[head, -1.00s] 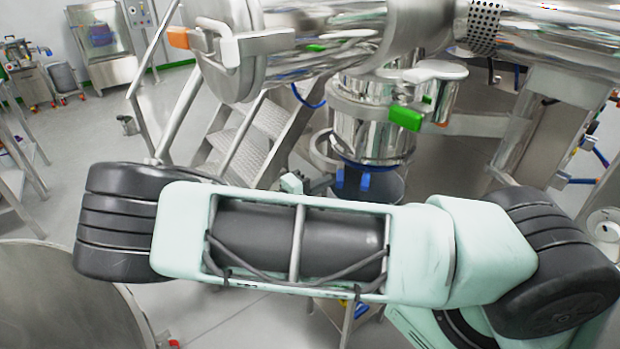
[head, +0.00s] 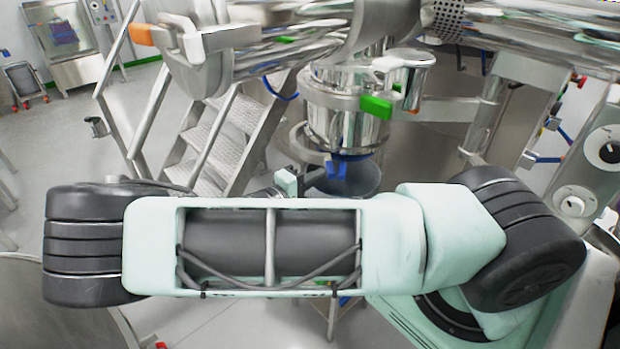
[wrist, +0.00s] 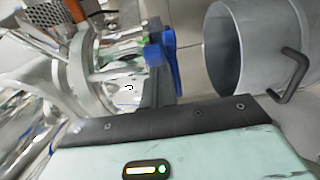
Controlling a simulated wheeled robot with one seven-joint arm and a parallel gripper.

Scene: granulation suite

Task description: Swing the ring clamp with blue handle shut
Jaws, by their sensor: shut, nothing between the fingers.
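The blue handle (head: 337,169) of the ring clamp shows in the head view under the steel vessel, at the middle. A grey curved arm of the ring clamp (head: 308,152) stands out from the vessel's left side, so the ring looks open. In the wrist view the blue handle (wrist: 169,60) is just beyond my fingers. My gripper (wrist: 158,80) is shut and empty, its fingers close to the handle. I cannot tell whether they touch. In the head view my arm hides most of the gripper.
Another clamp with a green handle (head: 377,106) sits higher on the vessel, and an orange handle (head: 139,34) is at upper left. Steel stairs (head: 213,135) stand behind. A grey open cylinder (wrist: 232,50) is right of the handle in the wrist view. Open floor lies left.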

